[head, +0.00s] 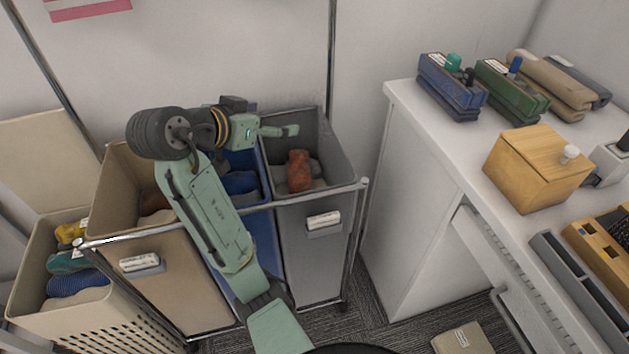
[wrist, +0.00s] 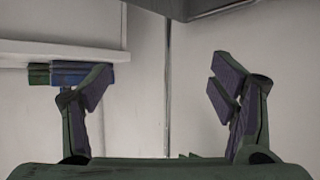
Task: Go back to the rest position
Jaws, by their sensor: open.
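My gripper (head: 285,131) is at the end of my green arm, over the back of the grey bin (head: 318,200) of the laundry sorter in the head view. In the wrist view my gripper (wrist: 160,90) has its two fingers wide apart with nothing between them. A rust-coloured cloth item (head: 300,170) lies inside the grey bin, below and apart from the fingers. My arm crosses in front of the blue bin (head: 267,245) and hides part of it.
A beige bin (head: 165,280) and a laundry basket (head: 70,318) with clothes stand at the left. The white desk (head: 420,165) at the right holds a wooden box (head: 535,170), a blue holder (head: 450,90) and a green holder (head: 510,95). A box (head: 462,340) lies on the carpet.

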